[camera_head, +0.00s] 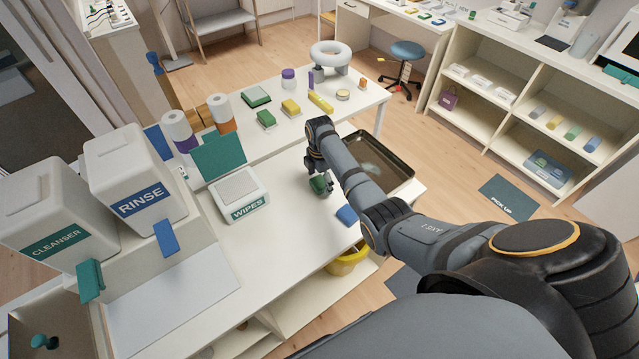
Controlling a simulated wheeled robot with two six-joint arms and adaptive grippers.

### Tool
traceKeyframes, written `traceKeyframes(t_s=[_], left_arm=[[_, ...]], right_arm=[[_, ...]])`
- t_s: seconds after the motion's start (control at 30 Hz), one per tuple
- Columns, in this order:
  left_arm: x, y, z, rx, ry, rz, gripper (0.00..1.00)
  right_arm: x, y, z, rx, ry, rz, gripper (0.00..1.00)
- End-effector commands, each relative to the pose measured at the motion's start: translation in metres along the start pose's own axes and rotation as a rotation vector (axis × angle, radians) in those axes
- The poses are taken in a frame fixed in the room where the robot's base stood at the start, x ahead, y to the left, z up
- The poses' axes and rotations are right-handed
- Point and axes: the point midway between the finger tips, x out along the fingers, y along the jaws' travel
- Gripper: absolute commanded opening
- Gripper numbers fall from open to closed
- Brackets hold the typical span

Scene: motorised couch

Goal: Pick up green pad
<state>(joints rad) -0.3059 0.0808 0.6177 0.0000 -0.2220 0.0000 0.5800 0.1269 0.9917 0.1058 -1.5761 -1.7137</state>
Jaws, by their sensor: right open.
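The gripper partly hides the pad. My left gripper is not in view.
A blue pad (347,215) lies to the right of the green pad. A dark tray (398,160) is behind my arm. A wipes box (240,193) stands to the left. A yellow bucket (347,263) is below the table edge. Green and yellow blocks sit farther back.

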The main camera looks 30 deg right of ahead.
Motion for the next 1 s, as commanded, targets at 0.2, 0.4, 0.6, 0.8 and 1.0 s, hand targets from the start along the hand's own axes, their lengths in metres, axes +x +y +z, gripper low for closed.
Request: traceKeyframes(t_s=[0.2,0.4,0.6,0.8,1.0], left_arm=[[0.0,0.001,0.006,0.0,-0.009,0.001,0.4],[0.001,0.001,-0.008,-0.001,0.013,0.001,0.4],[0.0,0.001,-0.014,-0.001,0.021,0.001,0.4],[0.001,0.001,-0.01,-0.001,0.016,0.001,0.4],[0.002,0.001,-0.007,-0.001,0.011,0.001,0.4]], right_arm=[[0.0,0.0,0.0,0.0,0.0,0.001,0.77],[0.0,0.0,0.0,0.0,0.0,0.001,0.5],[0.0,0.0,0.0,0.0,0.0,0.001,0.39],[-0.003,0.001,0.0,0.0,0.0,0.002,0.39],[-0.029,0.002,0.0,0.0,-0.001,0.006,0.39]])
